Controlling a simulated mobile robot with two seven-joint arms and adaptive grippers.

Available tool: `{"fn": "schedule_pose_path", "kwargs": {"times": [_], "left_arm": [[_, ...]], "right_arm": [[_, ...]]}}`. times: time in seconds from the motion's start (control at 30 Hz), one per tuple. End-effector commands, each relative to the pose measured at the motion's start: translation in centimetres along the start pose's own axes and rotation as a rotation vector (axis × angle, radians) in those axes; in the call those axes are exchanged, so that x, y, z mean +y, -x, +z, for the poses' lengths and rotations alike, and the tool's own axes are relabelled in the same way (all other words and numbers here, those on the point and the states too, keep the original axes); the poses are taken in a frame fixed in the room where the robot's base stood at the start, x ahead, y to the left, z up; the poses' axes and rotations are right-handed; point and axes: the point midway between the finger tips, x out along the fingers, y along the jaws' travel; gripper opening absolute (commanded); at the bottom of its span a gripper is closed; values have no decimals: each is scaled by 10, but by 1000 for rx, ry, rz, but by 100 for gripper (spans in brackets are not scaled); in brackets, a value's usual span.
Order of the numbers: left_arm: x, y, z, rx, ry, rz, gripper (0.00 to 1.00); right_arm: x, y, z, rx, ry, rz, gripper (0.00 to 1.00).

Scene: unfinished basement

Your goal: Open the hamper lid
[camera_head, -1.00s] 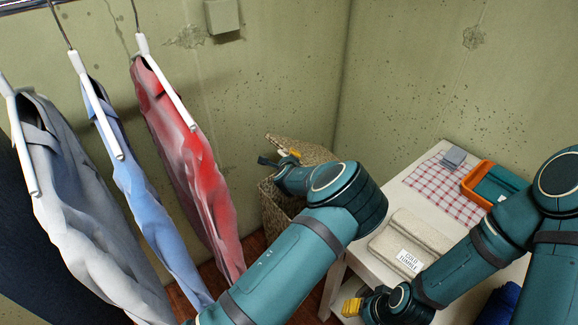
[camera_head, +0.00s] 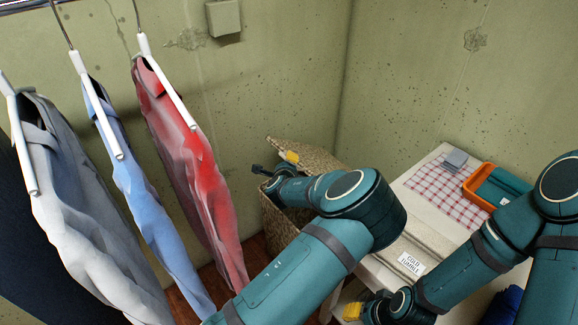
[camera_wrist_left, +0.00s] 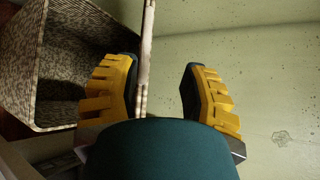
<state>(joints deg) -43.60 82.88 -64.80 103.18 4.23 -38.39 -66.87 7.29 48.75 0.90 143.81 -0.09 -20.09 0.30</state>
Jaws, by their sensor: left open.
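The woven wicker hamper (camera_head: 279,226) stands in the corner, partly hidden behind my left arm. Its lid (camera_head: 311,156) is raised and tilted above the opening. In the left wrist view the hamper's hollow inside (camera_wrist_left: 62,62) shows at left, and the lid (camera_wrist_left: 147,45) appears edge-on as a thin strip. My left gripper (camera_head: 275,164) is open at the lid; in the wrist view its yellow-padded fingers (camera_wrist_left: 160,92) stand on either side of the lid edge, which lies close to the left-hand finger. My right gripper (camera_head: 362,309) is low by the table, its fingers largely hidden.
Grey, blue and red garments (camera_head: 196,155) hang at left. Walls close off the corner behind the hamper.

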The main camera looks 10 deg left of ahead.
Motion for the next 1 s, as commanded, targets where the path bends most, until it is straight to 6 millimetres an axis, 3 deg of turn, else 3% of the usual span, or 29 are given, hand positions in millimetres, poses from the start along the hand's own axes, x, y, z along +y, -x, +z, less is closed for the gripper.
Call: {"fn": "schedule_pose_path", "kwargs": {"times": [0.03,0.2,0.5,0.67,1.0], "left_arm": [[12,-12,5,9,29,-48,43],[30,-36,15,123,170,-257,43],[53,-40,14,347,318,-425,43],[49,-46,10,370,331,-438,43],[28,-87,-3,368,329,-436,43]], "right_arm": [[4,-9,0,2,0,0,47],[10,-28,-1,9,2,1,47],[16,-43,-3,16,4,1,47],[17,-45,-4,18,4,1,47],[21,-56,-5,23,5,1,47]]}}
